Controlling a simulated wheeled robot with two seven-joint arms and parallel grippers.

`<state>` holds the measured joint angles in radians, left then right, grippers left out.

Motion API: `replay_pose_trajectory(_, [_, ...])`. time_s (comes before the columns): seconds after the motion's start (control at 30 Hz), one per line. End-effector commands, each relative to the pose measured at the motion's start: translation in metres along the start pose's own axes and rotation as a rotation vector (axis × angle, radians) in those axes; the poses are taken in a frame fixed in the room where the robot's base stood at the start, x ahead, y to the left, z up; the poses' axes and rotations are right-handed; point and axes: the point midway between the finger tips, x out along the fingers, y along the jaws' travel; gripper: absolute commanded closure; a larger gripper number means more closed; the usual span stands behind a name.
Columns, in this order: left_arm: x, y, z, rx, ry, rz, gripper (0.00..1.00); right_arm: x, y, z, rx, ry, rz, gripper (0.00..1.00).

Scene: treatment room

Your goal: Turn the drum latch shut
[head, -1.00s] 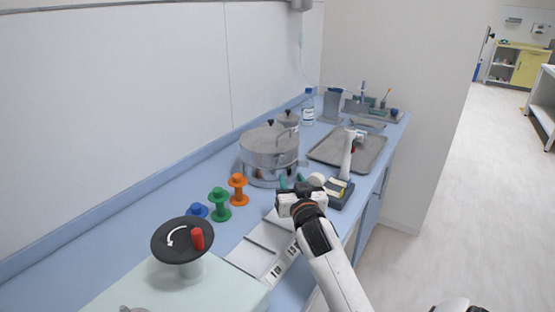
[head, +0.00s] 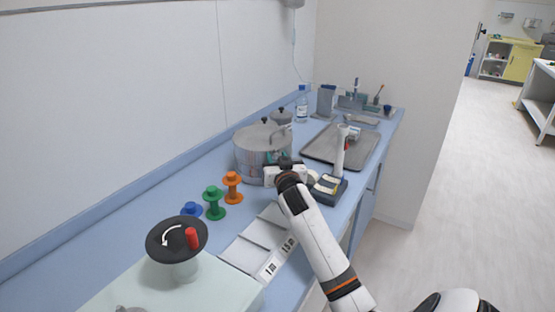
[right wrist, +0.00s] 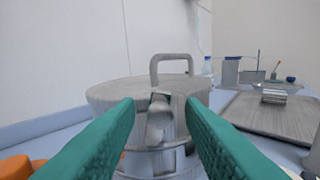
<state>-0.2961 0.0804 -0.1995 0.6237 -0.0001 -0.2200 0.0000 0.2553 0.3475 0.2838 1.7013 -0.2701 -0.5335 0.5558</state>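The metal drum (head: 255,158) stands on the blue counter with its lid on and a loop handle on top. In the right wrist view the drum (right wrist: 115,102) fills the middle, and its latch (right wrist: 159,120) hangs at the front just below the rim. My right gripper (head: 279,163) is at the near right side of the drum. Its two teal fingers (right wrist: 160,115) are apart, one on each side of the latch in the picture, with nothing gripped. I cannot tell whether they touch the latch. My left gripper is not in view.
Orange (head: 232,188), green (head: 214,203) and blue (head: 191,209) spools stand left of my right arm. A black dial with a red knob (head: 192,238) is nearer. A metal tray (head: 355,155) and a dark-based stand (head: 328,190) are to the right; a bottle (head: 302,108) stands behind.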

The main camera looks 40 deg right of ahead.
Motion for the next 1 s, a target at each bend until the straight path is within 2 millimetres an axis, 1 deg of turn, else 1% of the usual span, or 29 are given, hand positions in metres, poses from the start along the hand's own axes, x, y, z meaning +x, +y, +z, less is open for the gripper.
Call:
replay_pose_trajectory(0.03, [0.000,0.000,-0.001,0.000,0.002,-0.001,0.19,0.000,0.000,0.000,0.000,0.000,0.000,0.74])
replay_pose_trajectory(0.2, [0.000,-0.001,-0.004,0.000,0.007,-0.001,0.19,0.000,0.000,0.000,0.000,0.000,-0.001,1.00])
replay_pose_trajectory(0.4, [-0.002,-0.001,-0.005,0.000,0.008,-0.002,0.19,0.000,0.000,0.000,-0.016,0.000,-0.002,1.00])
replay_pose_trajectory(0.6, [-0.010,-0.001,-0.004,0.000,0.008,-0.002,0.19,-0.001,0.005,0.001,-0.206,-0.014,-0.001,1.00])
replay_pose_trajectory(0.67, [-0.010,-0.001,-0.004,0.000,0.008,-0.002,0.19,-0.001,0.006,0.000,-0.240,-0.017,-0.001,1.00])
replay_pose_trajectory(0.93, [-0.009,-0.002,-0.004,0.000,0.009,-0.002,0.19,-0.001,0.006,-0.001,-0.251,-0.018,-0.001,1.00])
replay_pose_trajectory(0.97, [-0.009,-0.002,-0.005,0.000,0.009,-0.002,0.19,-0.001,0.006,-0.001,-0.250,-0.018,-0.001,0.77])
replay_pose_trajectory(1.0, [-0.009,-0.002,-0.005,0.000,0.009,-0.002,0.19,-0.001,0.006,-0.001,-0.250,-0.018,-0.001,0.70])
